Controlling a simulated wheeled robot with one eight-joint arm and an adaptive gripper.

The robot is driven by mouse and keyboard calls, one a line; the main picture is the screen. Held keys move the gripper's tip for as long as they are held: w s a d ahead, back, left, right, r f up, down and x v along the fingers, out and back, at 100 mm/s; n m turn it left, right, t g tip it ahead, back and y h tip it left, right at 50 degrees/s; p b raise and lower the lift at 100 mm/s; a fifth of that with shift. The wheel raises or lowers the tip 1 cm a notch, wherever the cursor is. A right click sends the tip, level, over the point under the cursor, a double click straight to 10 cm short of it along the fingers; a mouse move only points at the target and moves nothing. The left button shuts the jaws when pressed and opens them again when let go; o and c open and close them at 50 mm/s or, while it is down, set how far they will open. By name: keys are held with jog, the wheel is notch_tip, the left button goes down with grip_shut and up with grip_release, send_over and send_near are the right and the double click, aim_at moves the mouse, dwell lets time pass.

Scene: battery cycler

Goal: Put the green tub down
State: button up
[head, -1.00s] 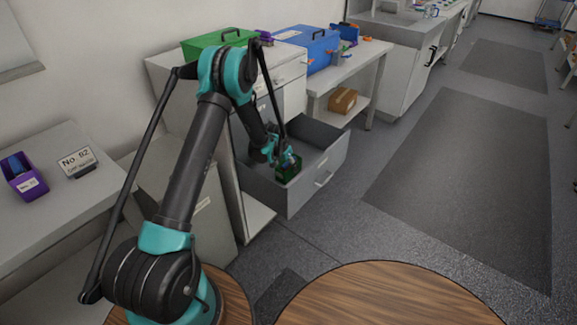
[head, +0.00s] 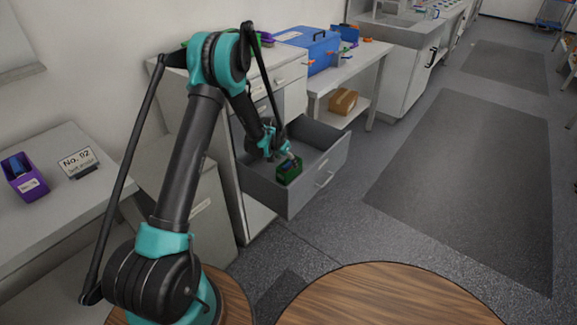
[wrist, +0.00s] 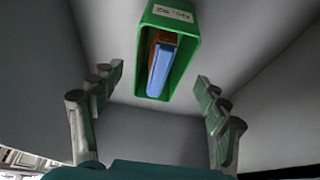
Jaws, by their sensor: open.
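The green tub (head: 290,172) is in the open grey drawer (head: 272,193), near its front wall. It also shows in the wrist view (wrist: 183,78), with a white label on its rim and a blue and a brown block inside. My gripper (head: 283,156) is just above and behind the tub in the head view. In the wrist view my gripper (wrist: 160,84) has its two fingers spread wide, clear of the tub on both sides. The tub appears to rest on the drawer floor.
A grey cabinet (head: 292,92) holds the drawer. A blue toolbox (head: 312,50) stands on the bench beyond it. A cardboard box (head: 343,101) is on the lower shelf. A purple bin (head: 24,177) is on the left table. The floor at right is clear.

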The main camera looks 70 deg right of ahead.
jog(key=v, duration=0.7)
jog(key=shift+r, duration=0.25)
